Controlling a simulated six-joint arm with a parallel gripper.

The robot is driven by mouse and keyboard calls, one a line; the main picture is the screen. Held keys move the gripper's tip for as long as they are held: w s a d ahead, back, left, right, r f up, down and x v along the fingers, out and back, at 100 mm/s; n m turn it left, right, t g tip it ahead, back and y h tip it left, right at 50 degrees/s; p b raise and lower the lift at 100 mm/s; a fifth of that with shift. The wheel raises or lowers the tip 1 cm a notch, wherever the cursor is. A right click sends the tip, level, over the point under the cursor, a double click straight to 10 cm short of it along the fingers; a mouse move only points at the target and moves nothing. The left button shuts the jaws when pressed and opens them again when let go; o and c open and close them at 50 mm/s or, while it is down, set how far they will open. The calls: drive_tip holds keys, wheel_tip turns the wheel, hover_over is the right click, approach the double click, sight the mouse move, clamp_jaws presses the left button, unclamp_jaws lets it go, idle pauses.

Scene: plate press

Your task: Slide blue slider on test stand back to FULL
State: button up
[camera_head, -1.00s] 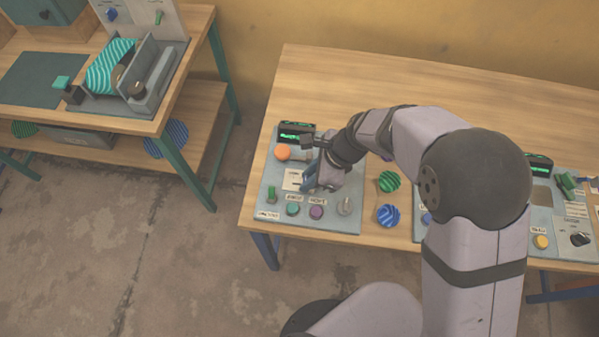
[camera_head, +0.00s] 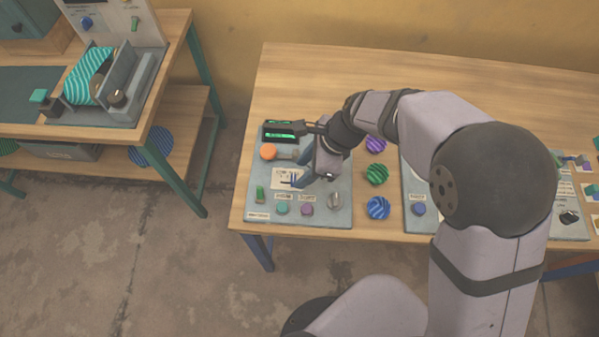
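A grey control panel (camera_head: 337,215) lies on the right-hand wooden table. It carries a lit green display, an orange knob, a green switch and several round buttons. My gripper (camera_head: 300,181) hangs low over the middle of this panel, beside a white label card. Its blue-grey fingers are small and partly overlapped by the wrist, so their gap is unclear. I cannot make out a blue slider apart from the fingers; it may be hidden under my gripper. The panel's lettering is too small to read surely.
Purple, green (camera_head: 376,174) and blue (camera_head: 378,208) striped round things lie right of the panel. Further panels (camera_head: 571,228) are partly behind my arm. A second bench (camera_head: 120,138) with a machine stands at left. The back of the right table is clear.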

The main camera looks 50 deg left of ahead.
drive_tip(key=shift+v, duration=1.7)
drive_tip(key=shift+w+d, duration=0.1)
drive_tip(key=shift+d, duration=0.05)
drive_tip(key=w+d+r+n+t, duration=0.1)
drive_tip(key=w+d+n, duration=0.1)
drive_tip(key=w+d, duration=0.5)
drive_tip(key=w+d+r+n+t, duration=0.1)
drive_tip(key=w+d, duration=0.3)
drive_tip(key=d, duration=0.8)
drive_tip(key=s+d+n+h, duration=0.1)
drive_tip(key=s+d+n, duration=0.1)
drive_tip(key=d, duration=0.9)
drive_tip(key=s+d+n+t+h, duration=0.1)
drive_tip(key=d+n, duration=0.3)
drive_tip(key=d, duration=0.8)
drive_tip(key=shift+s+d+f+h, duration=0.15)
drive_tip(key=shift+s+d+h, duration=0.05)
drive_tip(key=shift+s+h, duration=0.4)
